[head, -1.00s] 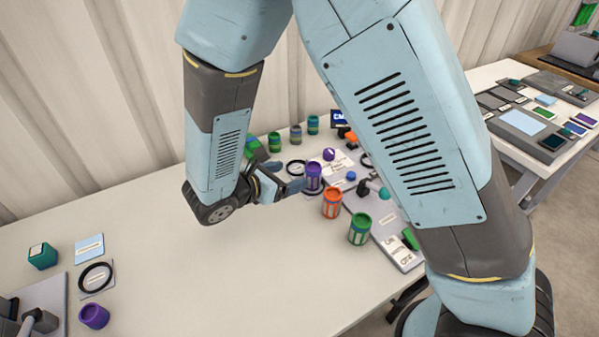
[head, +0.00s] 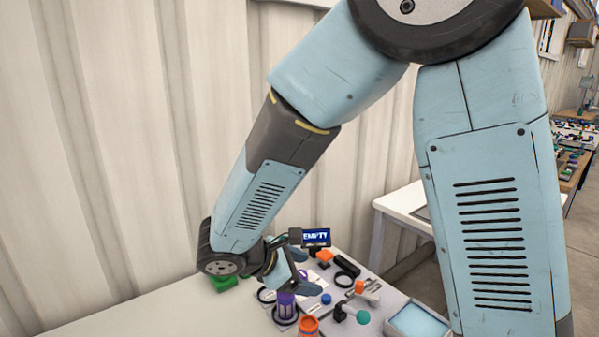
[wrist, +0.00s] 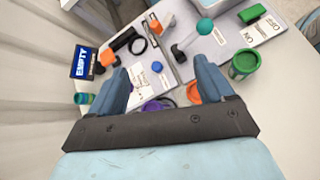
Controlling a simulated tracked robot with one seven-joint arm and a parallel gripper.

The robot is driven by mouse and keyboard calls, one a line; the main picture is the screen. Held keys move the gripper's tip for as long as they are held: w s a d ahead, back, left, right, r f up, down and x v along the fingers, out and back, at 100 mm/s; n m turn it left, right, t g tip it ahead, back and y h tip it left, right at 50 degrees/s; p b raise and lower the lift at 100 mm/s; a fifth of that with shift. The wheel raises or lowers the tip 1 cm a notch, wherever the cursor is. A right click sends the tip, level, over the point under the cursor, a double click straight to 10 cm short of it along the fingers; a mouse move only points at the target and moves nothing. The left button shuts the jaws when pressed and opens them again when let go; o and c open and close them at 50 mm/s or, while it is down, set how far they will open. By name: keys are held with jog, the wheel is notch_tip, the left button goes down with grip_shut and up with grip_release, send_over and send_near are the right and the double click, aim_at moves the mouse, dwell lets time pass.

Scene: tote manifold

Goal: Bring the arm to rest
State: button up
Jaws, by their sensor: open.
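My gripper (head: 305,272) is open over the far end of the white table. In the wrist view its two blue fingers (wrist: 163,72) stand wide apart with nothing held between them. A purple canister (head: 286,309) stands upright just below the fingers in the head view. It also shows partly in the wrist view (wrist: 157,104), behind the gripper's dark bar. An orange canister (head: 308,327) stands beside it, cut by the lower frame edge. My arm reaches out and down, bent at the elbow.
A small display (head: 316,237) reading EMPTY stands close behind the gripper. A teal-knobbed lever (wrist: 205,27) and a green canister (wrist: 243,65) are nearby. A corrugated wall (head: 110,150) rises behind the table. The table (head: 130,318) is bare at left.

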jog(key=s+d+r+m+y, duration=0.4)
jog(key=d+r+m, duration=0.4)
jog(key=d+m, duration=0.2)
jog(key=s+d+r+m+y, duration=0.5)
jog(key=d+r+m, duration=0.4)
jog(key=d, duration=0.3)
jog(key=shift+s+d+m, duration=0.4)
jog(key=shift+s+m, duration=0.4)
jog(key=shift+s, duration=0.05)
